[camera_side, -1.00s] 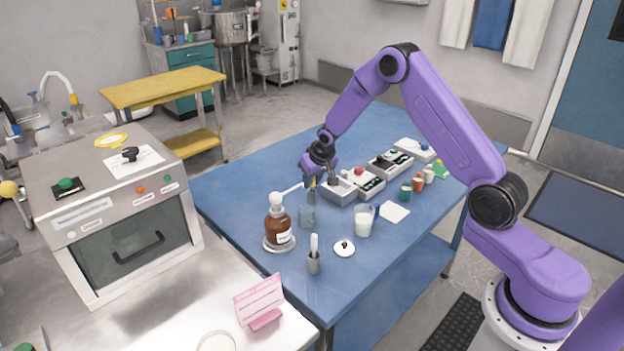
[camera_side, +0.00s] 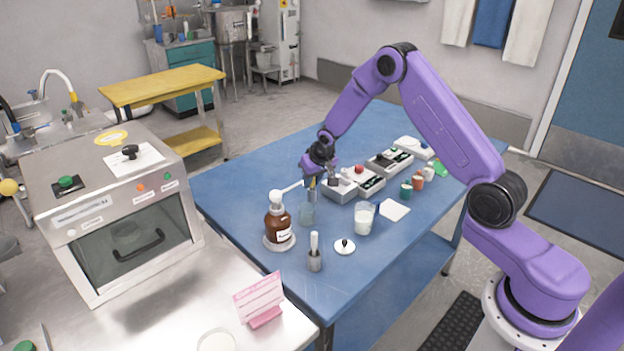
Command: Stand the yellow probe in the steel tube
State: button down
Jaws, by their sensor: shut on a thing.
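My gripper (camera_side: 313,180) is at the far side of the blue table's near half, pointing down. It is shut on the yellow probe (camera_side: 311,184), of which only a small yellow piece shows below the jaws. A thin grey length stands under it, just above or behind a clear bluish glass (camera_side: 306,215); I cannot tell if they touch. The steel tube is not clearly identifiable. A short grey metal cylinder (camera_side: 315,262) near the front edge has a white-handled thing (camera_side: 314,242) upright in it.
A brown pump bottle (camera_side: 278,224) stands left of the glass, its white spout reaching toward the gripper. Grey trays (camera_side: 341,190) lie just right of the gripper. The table's far left is clear.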

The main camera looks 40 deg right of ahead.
jog(key=shift+f, duration=0.15)
jog(key=shift+c, duration=1.5)
grip_release()
jog(key=shift+r, duration=3.45)
